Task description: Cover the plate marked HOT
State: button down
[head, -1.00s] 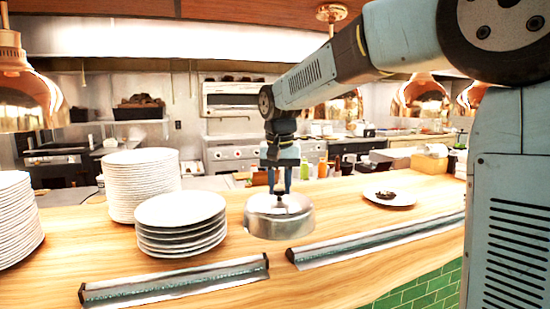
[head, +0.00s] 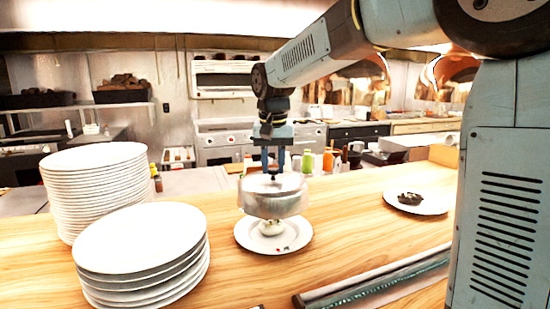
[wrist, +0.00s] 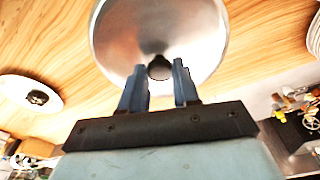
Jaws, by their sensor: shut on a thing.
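My gripper (head: 270,172) is shut on the knob of a shiny silver dome cover (head: 272,198), which hangs level. In the wrist view the dome (wrist: 120,40) fills the top middle, with its dark knob between my fingers (wrist: 158,82). Under the dome in the head view is a white plate (head: 292,243) with pale food and small red bits. The food shows below the dome's rim, so the dome is not down on the plate. A second white plate (head: 430,207) with dark food stands uncovered to the right. I can read no HOT mark on either plate.
A low stack of white plates (head: 140,240) and a taller stack (head: 95,185) stand at the left of the wooden counter. A dark metal-edged rail (head: 380,285) lies along the front. Bare wood lies between the two food plates. Copper lamps (head: 452,75) hang at the right.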

aim_at(273, 181)
jog(key=shift+w+a, duration=0.1)
jog(key=shift+w, duration=0.1)
jog(key=shift+f, duration=3.85)
jog(key=shift+f, duration=0.45)
jog(key=c, duration=0.7)
grip_release()
jog(key=shift+s, duration=0.1)
jog(key=shift+c, duration=0.2)
jog(key=shift+o, duration=0.4)
